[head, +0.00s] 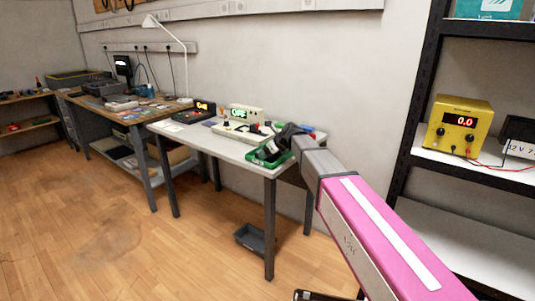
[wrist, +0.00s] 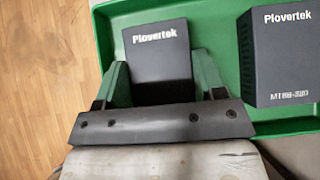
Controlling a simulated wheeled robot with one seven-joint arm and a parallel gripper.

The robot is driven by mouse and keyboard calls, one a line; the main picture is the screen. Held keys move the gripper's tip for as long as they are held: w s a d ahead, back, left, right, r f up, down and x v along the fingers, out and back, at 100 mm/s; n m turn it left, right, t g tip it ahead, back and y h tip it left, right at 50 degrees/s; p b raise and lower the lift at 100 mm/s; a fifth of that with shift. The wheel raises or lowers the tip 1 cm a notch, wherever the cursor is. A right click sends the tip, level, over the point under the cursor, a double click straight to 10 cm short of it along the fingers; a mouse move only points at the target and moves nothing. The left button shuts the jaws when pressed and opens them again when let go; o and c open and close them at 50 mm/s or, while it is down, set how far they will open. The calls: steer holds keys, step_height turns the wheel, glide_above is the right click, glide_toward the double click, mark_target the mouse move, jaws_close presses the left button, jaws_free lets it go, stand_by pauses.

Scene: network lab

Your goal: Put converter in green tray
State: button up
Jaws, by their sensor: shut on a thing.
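A dark box marked "Plovertek" (wrist: 157,55), which I take to be the converter, is between the fingers of my gripper (wrist: 160,82) in the wrist view. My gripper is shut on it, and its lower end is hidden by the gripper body. The box is over or inside the green tray (wrist: 222,35); I cannot tell whether it touches the floor of the tray. The green tray also shows in the head view (head: 256,157) on the white table, with my gripper (head: 278,148) at it. The held box is not clear there.
A second dark "Plovertek" box (wrist: 280,55) is at the right of the tray, apart from my gripper. On the white table (head: 215,145) stand devices with lit displays (head: 245,114). A shelf with a yellow power supply (head: 459,125) stands at the right.

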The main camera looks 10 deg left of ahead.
steer(key=o, duration=1.2)
steer(key=v, duration=1.2)
steer(key=shift+d, duration=0.1)
steer(key=s+d+f+n+g+h, duration=0.1)
steer(key=s+d+f+n+h, duration=0.15)
steer(key=d+f+n, duration=0.5)
steer(key=s+d+f+n+h, duration=0.2)
steer(key=s+d+f+n, duration=0.15)
steer(key=d+f, duration=0.8)
steer(key=s+d+f+n+g+h, duration=0.1)
steer(key=s+d+f+n, duration=0.2)
steer(key=d, duration=0.3)
steer(key=s+d+f+n+h, duration=0.1)
steer(key=s+d+f+n, duration=0.3)
steer(key=s+d+f, duration=0.1)
steer(key=s+d+f+n+g+h, duration=0.1)
steer(key=s+d+f+n, duration=0.3)
steer(key=s+d, duration=0.2)
steer(key=shift+d+f+g+h, duration=0.1)
steer(key=shift+d+g+h, duration=0.25)
steer(key=shift+d, duration=0.25)
